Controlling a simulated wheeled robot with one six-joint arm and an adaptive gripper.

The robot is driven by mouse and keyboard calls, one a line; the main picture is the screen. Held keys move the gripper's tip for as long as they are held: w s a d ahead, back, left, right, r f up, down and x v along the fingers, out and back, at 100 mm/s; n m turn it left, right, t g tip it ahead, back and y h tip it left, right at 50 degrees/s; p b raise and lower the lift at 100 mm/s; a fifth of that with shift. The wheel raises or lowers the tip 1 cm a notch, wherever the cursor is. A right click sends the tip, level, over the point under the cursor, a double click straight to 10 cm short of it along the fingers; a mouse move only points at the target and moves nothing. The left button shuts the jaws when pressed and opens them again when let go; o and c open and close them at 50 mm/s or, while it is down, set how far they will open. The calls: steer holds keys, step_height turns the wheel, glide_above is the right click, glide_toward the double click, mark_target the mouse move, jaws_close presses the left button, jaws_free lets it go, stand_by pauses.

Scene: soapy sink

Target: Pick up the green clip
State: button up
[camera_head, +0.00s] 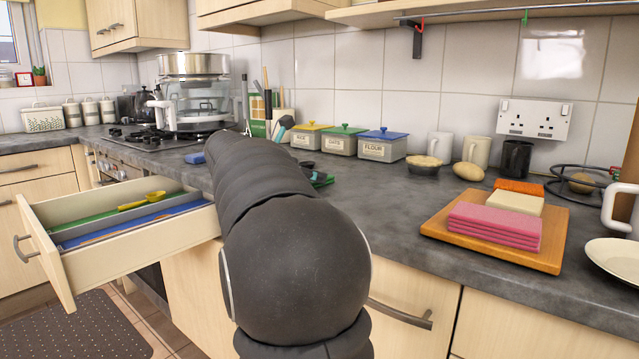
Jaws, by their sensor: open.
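A small green clip or hook (525,16) hangs from the metal rail under the wall shelf at the upper right. My dark arm fills the middle foreground and reaches toward the worktop.
An open drawer (130,255) with a yellow spoon (142,201) juts out left. A wooden board (497,255) with pink cloths (494,227), lidded tins (382,145), mugs (476,151) and a plate (614,257) stand on the worktop. The middle worktop is clear.

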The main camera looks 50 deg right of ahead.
steer(key=shift+x, duration=1.6)
steer(key=c, duration=0.8)
steer(key=shift+c, duration=0.2)
